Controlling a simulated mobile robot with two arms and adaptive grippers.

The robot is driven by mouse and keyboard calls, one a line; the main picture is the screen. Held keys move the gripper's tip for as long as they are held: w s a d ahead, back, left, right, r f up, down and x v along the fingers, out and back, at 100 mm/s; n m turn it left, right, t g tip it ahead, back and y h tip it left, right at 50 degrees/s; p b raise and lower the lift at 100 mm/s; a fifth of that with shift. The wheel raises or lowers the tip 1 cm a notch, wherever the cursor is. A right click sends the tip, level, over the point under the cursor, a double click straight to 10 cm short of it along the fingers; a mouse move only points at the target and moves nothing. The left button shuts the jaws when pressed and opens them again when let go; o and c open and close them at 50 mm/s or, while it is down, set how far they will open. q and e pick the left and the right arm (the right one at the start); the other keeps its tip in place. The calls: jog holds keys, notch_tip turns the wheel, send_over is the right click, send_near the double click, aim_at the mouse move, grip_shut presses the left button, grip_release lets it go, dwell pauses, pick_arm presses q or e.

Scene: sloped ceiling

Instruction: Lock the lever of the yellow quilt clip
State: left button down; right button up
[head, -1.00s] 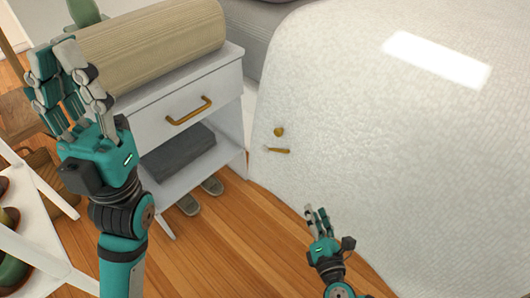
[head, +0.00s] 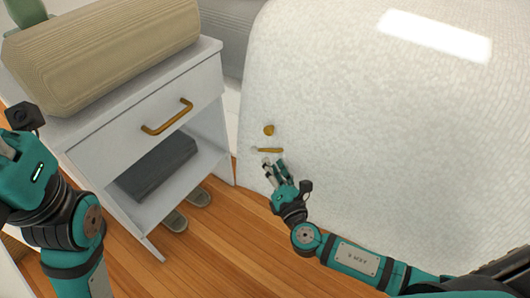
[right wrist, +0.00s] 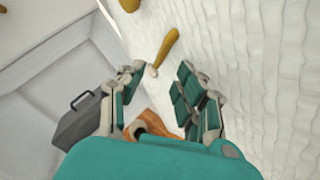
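The yellow quilt clip shows on the side of the white quilt (head: 370,150) as a round knob (head: 269,130) with a thin lever (head: 268,150) just below it. The lever lies nearly level, with a pale tip at its left end. My right gripper (head: 272,166) is just below the lever. In the right wrist view the fingers (right wrist: 158,80) are spread, with the lever (right wrist: 166,46) ahead of the gap and the knob (right wrist: 130,4) at the top edge. No contact is clear. My left gripper (head: 22,155) is at the left edge, its fingers mostly cut off.
A white nightstand (head: 90,148) with a brass drawer handle (head: 167,117) stands left of the bed. A beige ribbed bolster (head: 105,50) lies on top and a dark grey box (head: 158,167) sits on its shelf. Slippers (head: 175,220) are on the wooden floor.

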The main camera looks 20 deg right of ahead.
aim_at(265, 149)
jog(key=w+b, duration=0.1)
jog(key=w, duration=0.5)
jog(key=shift+w+a, duration=0.15)
jog(key=shift+w, duration=0.25)
grip_shut()
